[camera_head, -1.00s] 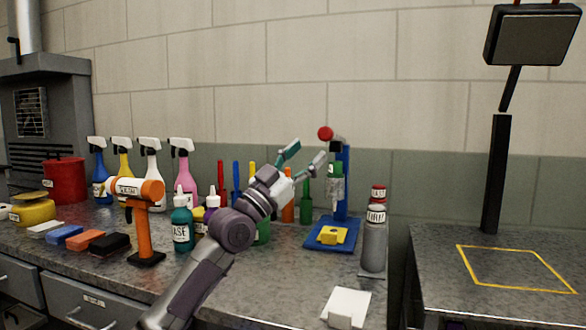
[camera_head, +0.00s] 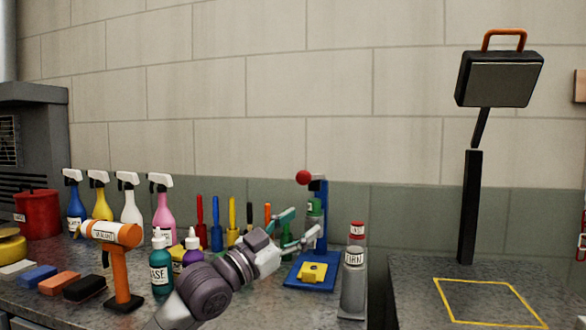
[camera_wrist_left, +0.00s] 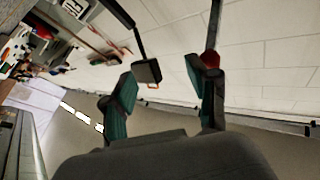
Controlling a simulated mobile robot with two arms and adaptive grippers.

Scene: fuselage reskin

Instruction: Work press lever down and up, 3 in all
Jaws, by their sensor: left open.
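The blue press (camera_head: 322,215) stands on the bench in the head view, with a yellow block (camera_head: 312,272) on its blue base. Its lever ends in a red ball knob (camera_head: 304,177), which is up near the top of the post, to its left. My left gripper (camera_head: 302,227) is open, with its green fingers below the knob and in front of the press. Part of the post is hidden by the fingers. In the left wrist view the open fingers (camera_wrist_left: 164,85) show, with a red round thing (camera_wrist_left: 211,58) at the right fingertip. My right gripper is not in view.
Several spray bottles (camera_head: 161,207) and a hammer-like orange tool on a stand (camera_head: 119,276) are left of my arm. A yellow square outline (camera_head: 488,282) marks clear bench further right.

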